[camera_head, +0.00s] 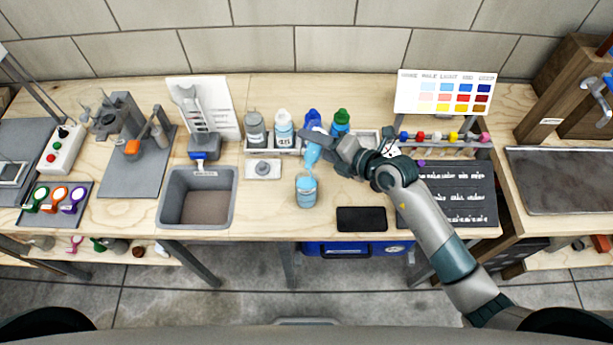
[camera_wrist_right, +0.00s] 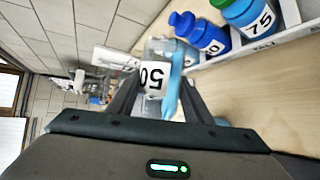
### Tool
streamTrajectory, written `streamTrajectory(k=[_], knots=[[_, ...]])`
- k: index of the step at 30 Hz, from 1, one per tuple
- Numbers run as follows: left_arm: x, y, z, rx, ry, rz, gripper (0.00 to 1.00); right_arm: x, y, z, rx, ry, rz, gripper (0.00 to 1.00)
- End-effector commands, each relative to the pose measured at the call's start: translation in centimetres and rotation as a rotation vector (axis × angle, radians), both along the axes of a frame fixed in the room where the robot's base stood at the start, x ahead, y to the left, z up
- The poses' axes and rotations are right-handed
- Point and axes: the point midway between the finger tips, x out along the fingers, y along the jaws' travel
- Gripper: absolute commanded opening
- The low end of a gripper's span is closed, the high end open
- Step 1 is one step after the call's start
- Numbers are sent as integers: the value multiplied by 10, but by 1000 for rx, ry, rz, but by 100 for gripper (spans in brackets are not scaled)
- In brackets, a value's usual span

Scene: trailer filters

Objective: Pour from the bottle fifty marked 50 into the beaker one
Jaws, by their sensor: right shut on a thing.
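My right gripper (camera_head: 325,143) is shut on the bottle fifty (camera_head: 312,154), a clear bottle with light blue liquid, held tilted above the counter. In the right wrist view its white label reads 50 (camera_wrist_right: 154,76), and a light blue streak runs along its side; I cannot tell whether this is liquid leaving it. Beaker one (camera_head: 306,193) stands upright on the wooden counter just below the bottle, with light blue liquid in it. The bottle's low end points down at the beaker's opening. My left gripper is not in view.
Behind the beaker a white rack holds a grey bottle (camera_head: 255,128), a white-capped bottle (camera_head: 284,129), a blue-capped one (camera_head: 313,120) and a green-capped one (camera_head: 341,122). A sink (camera_head: 197,197) lies left. A black slab (camera_head: 361,219) lies right of the beaker.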

Motion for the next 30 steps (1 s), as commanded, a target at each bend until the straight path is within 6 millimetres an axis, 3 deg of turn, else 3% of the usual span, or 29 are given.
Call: streamTrajectory(k=[11,21,30], knots=[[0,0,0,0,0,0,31,0,0,2,-4,-19,0,10],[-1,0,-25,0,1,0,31,14,-4,-28,98,359,2,10],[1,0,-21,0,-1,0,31,12,-3,-24,101,367,2,10]])
